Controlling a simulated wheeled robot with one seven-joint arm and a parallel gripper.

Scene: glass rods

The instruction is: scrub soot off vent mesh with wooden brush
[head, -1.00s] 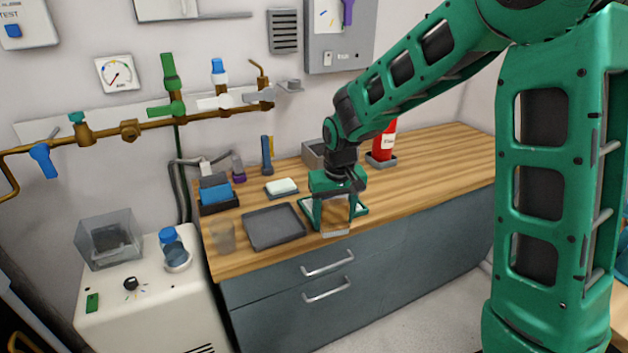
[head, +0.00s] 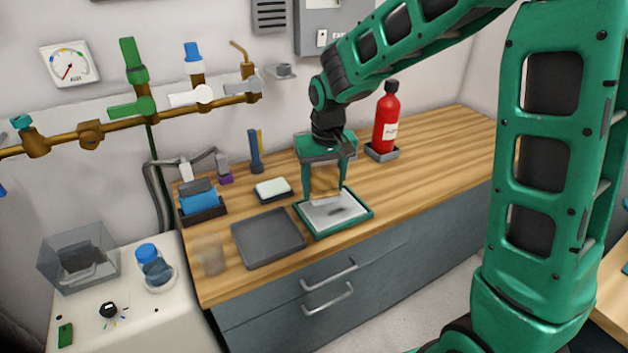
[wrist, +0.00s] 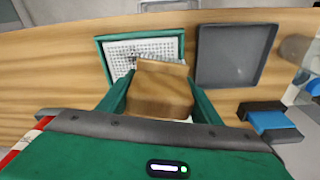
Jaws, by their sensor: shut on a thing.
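My gripper (head: 326,192) is shut on the wooden brush (head: 324,181), a brown block between its two green fingers. The brush also fills the middle of the wrist view (wrist: 160,92). The vent mesh (head: 322,220) is a pale, perforated sheet in a green-framed tray (head: 350,230) on the wooden bench. A dark soot smudge (head: 344,211) shows on the mesh, right of the brush. The brush is over the back part of the mesh; its bristles are hidden, and I cannot tell whether they touch. In the wrist view, the mesh (wrist: 150,47) lies beyond the brush.
An empty dark grey tray (head: 268,238) lies just left of the mesh tray, with a clear glass (head: 208,255) beyond it. A white block in a dark dish (head: 273,188) sits behind. A red bottle (head: 386,122) stands behind right. The bench's right side is clear.

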